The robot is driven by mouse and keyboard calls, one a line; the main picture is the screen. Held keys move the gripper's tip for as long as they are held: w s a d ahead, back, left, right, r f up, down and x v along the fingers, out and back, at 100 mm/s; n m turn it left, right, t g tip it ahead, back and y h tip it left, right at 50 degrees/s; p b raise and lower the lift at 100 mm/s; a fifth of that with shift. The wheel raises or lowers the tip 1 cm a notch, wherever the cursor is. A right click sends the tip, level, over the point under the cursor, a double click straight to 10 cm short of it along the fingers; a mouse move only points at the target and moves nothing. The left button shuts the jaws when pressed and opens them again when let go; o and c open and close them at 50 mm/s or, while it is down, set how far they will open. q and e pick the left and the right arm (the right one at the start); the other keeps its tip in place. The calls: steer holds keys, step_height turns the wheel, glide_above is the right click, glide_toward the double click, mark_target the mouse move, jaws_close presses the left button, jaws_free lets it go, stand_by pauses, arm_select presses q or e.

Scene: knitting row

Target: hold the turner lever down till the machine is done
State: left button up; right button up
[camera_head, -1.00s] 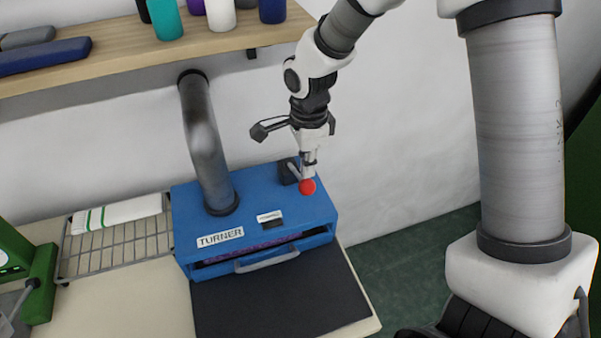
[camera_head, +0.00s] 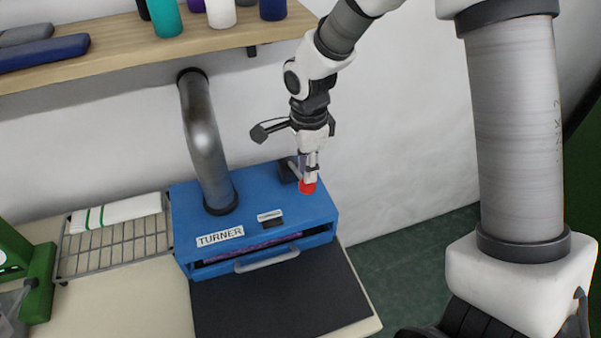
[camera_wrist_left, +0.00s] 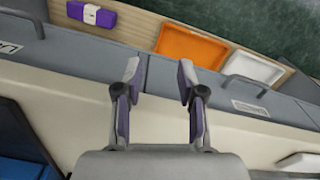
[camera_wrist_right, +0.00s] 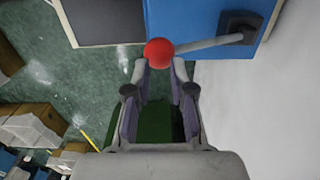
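The turner (camera_head: 185,215) is a blue box with a TURNER label, on the counter at the wall. Its lever comes from a black mount at the top right and ends in a red knob (camera_head: 302,189). The knob and lever (camera_wrist_right: 205,43) also show in the right wrist view. My right gripper (camera_head: 311,180) is at the knob, fingers pointing down, partly covering it in the head view. Its fingertips stand apart, with the knob at them; firm contact cannot be told. My left gripper (camera_wrist_left: 158,72) is open and empty, outside the head view.
A silver pipe (camera_head: 205,145) rises from the turner's top. A purple piece (camera_head: 250,250) shows in its front slot above a handle. A dark mat (camera_head: 280,300) lies in front. A wire rack (camera_head: 115,250) with a white cloth stands left, beneath a shelf (camera_head: 220,38).

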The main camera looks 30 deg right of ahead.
steer(key=shift+f+b, duration=1)
steer(key=shift+f, duration=0.55)
steer(key=shift+s+f, duration=0.1)
steer(key=shift+s+a+f+b, duration=0.1)
steer(key=shift+s+f+b, duration=0.05)
steer(key=shift+f+b, duration=0.9)
steer(key=shift+s+f+b, duration=0.15)
steer(key=shift+f+b, duration=0.7)
steer(key=shift+f, duration=0.4)
steer(key=shift+r, duration=0.15)
step_height(320, 180, up, 6)
steer(key=p, duration=0.5)
steer(key=shift+w+p, duration=0.15)
steer(key=shift+p, duration=0.15)
step_height(320, 180, up, 3)
steer(key=p, duration=0.2)
steer(key=shift+r+p, duration=0.15)
steer(key=shift+p, duration=0.15)
step_height(320, 180, up, 4)
steer(key=p, duration=0.3)
steer(key=shift+f, duration=0.25)
steer(key=shift+s, duration=0.2)
